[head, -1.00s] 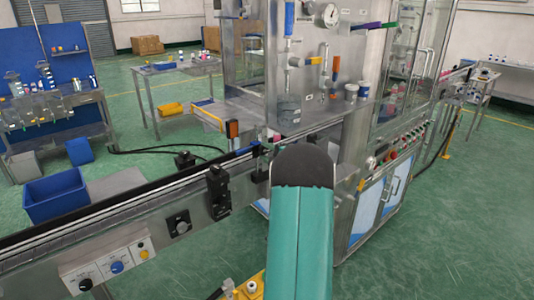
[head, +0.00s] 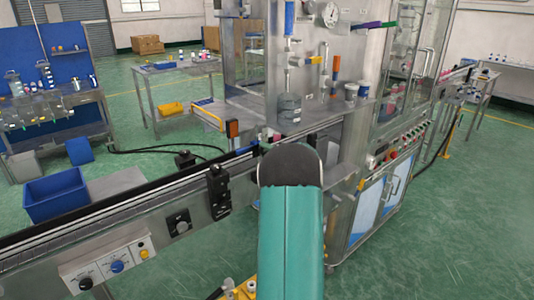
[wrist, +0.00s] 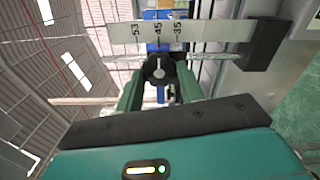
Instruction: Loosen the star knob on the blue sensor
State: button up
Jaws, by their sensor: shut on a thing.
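The star knob (wrist: 157,70) is black with a pale bar across its face. It shows in the middle of the wrist view, in front of the blue sensor (wrist: 158,47), whose body is mostly hidden behind the knob and a scale plate. My gripper (wrist: 159,76) has its two green fingers on the left and right sides of the knob, shut on it. In the head view my teal arm hides the gripper, the knob and the sensor.
A pale scale plate (wrist: 190,32) with printed numbers crosses above the knob. A dark block (wrist: 268,50) stands at its right end. In the head view a conveyor (head: 120,215) runs from lower left to a glazed machine cabinet (head: 345,125). Green floor is open at lower right.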

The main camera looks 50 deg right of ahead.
jog(key=o, duration=1)
jog(key=shift+s, duration=0.15)
jog(key=v, duration=1.3)
jog(key=shift+s, duration=0.25)
